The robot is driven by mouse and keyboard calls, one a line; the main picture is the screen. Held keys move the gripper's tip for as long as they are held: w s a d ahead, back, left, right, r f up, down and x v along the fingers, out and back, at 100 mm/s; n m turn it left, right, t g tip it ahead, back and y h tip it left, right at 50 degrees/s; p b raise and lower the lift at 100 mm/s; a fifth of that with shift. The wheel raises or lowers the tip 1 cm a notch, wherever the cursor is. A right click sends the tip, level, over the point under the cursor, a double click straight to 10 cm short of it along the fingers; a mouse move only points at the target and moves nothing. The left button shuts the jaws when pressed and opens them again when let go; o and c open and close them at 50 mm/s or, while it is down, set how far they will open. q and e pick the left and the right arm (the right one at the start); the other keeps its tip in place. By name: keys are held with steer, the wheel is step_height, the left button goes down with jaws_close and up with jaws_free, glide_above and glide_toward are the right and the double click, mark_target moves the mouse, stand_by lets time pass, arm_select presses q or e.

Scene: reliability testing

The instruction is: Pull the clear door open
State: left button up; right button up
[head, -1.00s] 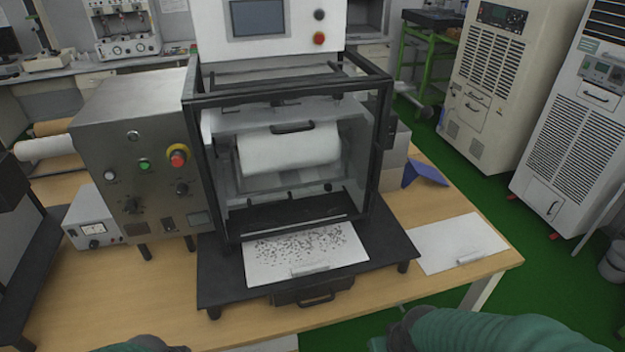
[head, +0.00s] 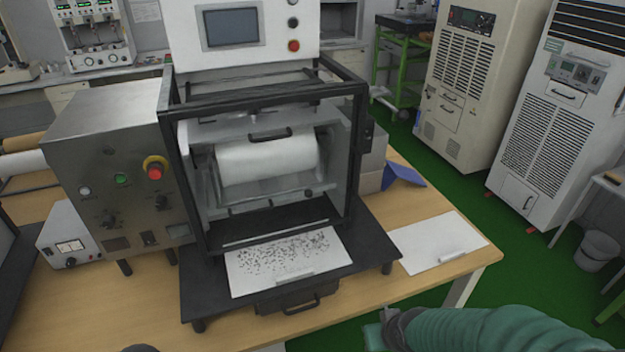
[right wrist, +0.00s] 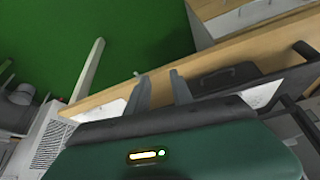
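The clear door (head: 268,180) is the see-through front panel of the machine, in a black frame, with a dark handle (head: 270,134) near its upper middle. It looks closed, though the clear sheet is hard to see. A white roll (head: 266,160) shows behind it. My right arm enters the head view at the lower right, well below and to the right of the door. In the right wrist view my right gripper (right wrist: 159,82) has two grey fingers apart with nothing between them. My left gripper is not in view; only a dark bit of my arm shows at the bottom edge.
A black platform (head: 362,262) with a speckled sheet (head: 282,263) juts out below the door. A black drawer with a handle (head: 300,304) hangs under it. A steel control box (head: 112,150) stands left. A white sheet (head: 425,240) lies on the wooden table (head: 478,258).

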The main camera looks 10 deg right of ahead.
steer(key=w+r+t, duration=0.2)
steer(key=w, duration=0.1)
steer(key=w+d+r+t, duration=0.1)
steer(key=w+r+t, duration=0.1)
steer(key=w, duration=0.2)
steer(key=w+r+t, duration=0.1)
steer(key=w+r, duration=0.1)
steer(key=w, duration=0.2)
steer(key=shift+w+d+t+p, duration=0.2)
steer(key=shift+t+p, duration=0.15)
steer(key=shift+t, duration=0.05)
steer(key=t, duration=0.7)
glide_toward(357, 177)
steer(key=w+p, duration=0.3)
steer(key=w, duration=0.7)
steer(key=shift+w, duration=0.4)
jaws_close()
steer(key=shift+s, duration=0.1)
